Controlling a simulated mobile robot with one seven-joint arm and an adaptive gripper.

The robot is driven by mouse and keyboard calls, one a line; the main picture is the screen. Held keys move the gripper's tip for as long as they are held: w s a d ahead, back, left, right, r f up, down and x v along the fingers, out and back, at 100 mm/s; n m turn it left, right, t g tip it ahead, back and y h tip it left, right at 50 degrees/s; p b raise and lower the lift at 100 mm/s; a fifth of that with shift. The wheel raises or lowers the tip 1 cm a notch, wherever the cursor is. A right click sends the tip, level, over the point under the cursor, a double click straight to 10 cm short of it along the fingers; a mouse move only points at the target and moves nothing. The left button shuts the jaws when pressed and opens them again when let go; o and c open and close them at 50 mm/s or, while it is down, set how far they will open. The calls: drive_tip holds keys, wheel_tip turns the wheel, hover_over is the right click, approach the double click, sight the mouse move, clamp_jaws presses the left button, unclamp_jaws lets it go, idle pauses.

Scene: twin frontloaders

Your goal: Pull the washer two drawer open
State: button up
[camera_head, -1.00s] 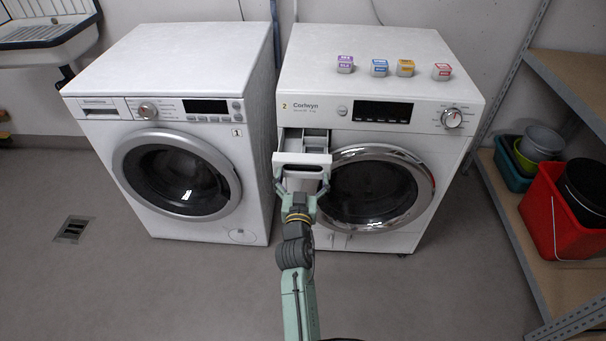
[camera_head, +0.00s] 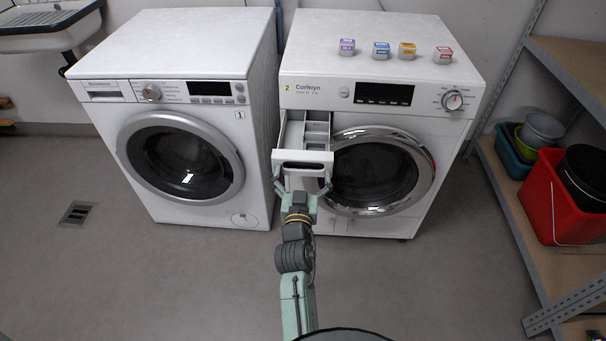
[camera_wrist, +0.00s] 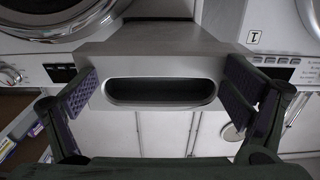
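The washer two (camera_head: 440,125) is the white machine on the right, marked with a 2. Its detergent drawer (camera_head: 303,157) is slid well out at the upper left of its front, with inner compartments showing from above. My gripper (camera_head: 302,187) is at the drawer front. In the wrist view the drawer front (camera_wrist: 160,66) with its dark handle slot (camera_wrist: 160,91) lies between the two finger pads of my gripper (camera_wrist: 160,95). The pads stand at the left and right ends of the front. Pad contact looks close, but the left side is hard to judge.
Washer one (camera_head: 185,110) stands to the left, its door shut. Several small coloured boxes (camera_head: 381,50) sit on top of washer two. A shelf (camera_head: 520,195) with a red bucket (camera_head: 550,195) is on the right. The floor in front is clear.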

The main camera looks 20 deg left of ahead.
idle(0.3)
wheel_tip(320, 180, up, 10)
idle(0.5)
idle(0.3)
